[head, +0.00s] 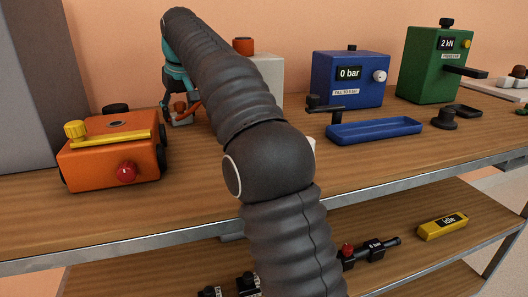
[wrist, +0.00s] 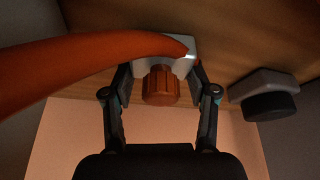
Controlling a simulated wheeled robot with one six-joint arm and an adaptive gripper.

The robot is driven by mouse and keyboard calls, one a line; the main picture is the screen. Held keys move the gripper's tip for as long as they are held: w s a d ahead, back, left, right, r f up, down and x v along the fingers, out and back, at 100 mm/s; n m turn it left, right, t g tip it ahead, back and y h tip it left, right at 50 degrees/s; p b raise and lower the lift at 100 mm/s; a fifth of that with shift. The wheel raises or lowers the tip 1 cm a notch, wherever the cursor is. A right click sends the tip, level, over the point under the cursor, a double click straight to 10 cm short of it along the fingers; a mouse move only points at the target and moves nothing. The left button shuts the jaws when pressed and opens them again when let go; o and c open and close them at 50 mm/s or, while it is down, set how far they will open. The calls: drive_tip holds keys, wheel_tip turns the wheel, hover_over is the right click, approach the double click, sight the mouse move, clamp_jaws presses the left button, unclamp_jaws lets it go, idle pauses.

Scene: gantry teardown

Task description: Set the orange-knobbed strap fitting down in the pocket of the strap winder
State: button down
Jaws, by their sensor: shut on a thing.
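The orange-knobbed strap fitting has a ribbed orange knob (wrist: 160,88) on a pale grey block (wrist: 178,46). In the wrist view my gripper (wrist: 161,76) has a finger on each side of it and is shut on it. An orange strap (wrist: 85,63) runs across the block from the left. In the head view my gripper (head: 177,92) is low over the back of the bench, with the small orange knob (head: 179,108) beneath it. A pale grey box (head: 268,72) with an orange-red top piece, perhaps the strap winder, is partly hidden behind my arm. I cannot make out its pocket.
An orange box (head: 112,160) with a yellow bar and red knob stands left of my gripper. A blue box (head: 345,82), blue tray (head: 375,129) and green box (head: 432,66) stand right. In the wrist view a grey part with a black knob (wrist: 269,106) lies right of my fingers.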

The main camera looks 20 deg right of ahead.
drive_tip(key=shift+r+p, duration=0.75)
drive_tip(key=shift+r, duration=2.25)
